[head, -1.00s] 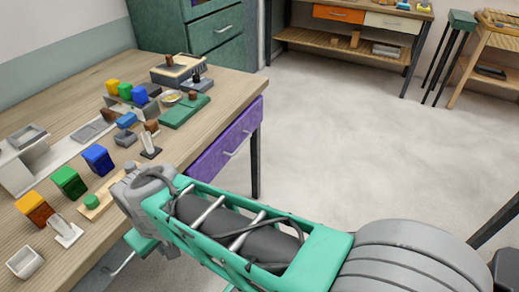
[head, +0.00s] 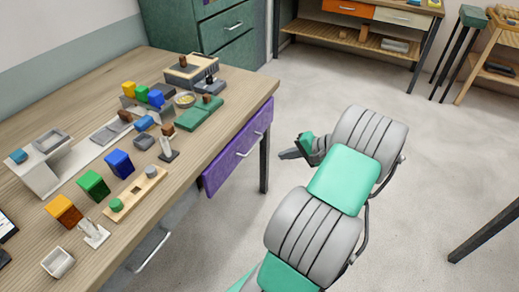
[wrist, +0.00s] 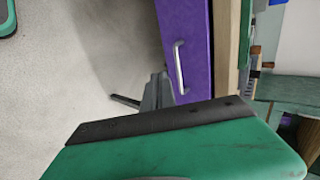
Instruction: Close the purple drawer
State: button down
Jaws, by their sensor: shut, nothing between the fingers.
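The purple drawer (head: 228,160) is under the right edge of the wooden workbench, with a silver bar handle (head: 250,146) on its front. How far it stands out is hard to tell from here. My gripper (head: 284,155) is in front of the drawer, to its right in the head view, with clear space between them. In the wrist view the purple front (wrist: 184,25) and its handle (wrist: 180,66) fill the upper middle. There my gripper's fingers (wrist: 140,100) show beside the front, shut and empty, partly hidden behind my own wrist parts.
The workbench (head: 185,205) carries several coloured blocks, trays and small stands. A dark table leg (head: 264,163) stands beside the drawer's far end. A silver handle (head: 152,251) shows below the bench's near edge.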

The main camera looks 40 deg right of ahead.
jog(key=w+r+x, duration=0.1)
jog(key=r+x, duration=0.1)
jog(key=x, duration=1)
jog(key=shift+w, duration=0.35)
